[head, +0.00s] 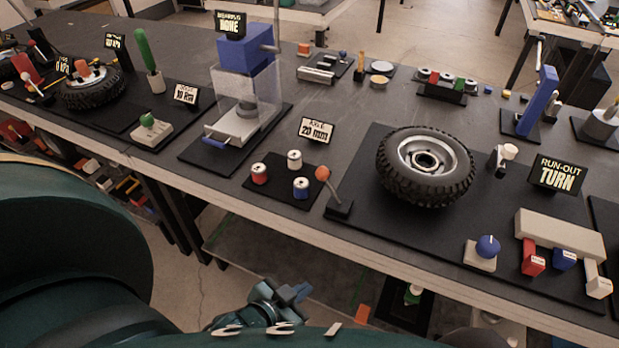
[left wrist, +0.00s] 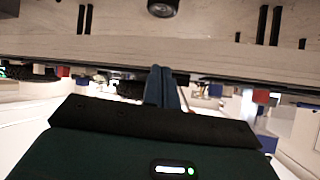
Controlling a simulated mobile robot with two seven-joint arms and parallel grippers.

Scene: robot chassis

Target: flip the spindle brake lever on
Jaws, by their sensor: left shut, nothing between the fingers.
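A lever with an orange ball knob (head: 323,173) stands on a small black base at the left front corner of the wheel's dark mat. Its thin rod leans slightly left; I take it to be the spindle brake lever, though no label on it is readable. The treaded wheel (head: 426,165) lies just right of it. My left gripper (head: 296,293) is low in front of the table edge, below the lever and apart from it. Its fingers show together and empty in the left wrist view (left wrist: 162,88). My right gripper is not in view.
A blue knob (head: 487,246) and a beige block with red, blue and white tabs (head: 558,241) are right of the lever. Several small spools stand on a mat (head: 274,194) to its left. The table's front edge (head: 290,223) lies between my left gripper and the lever.

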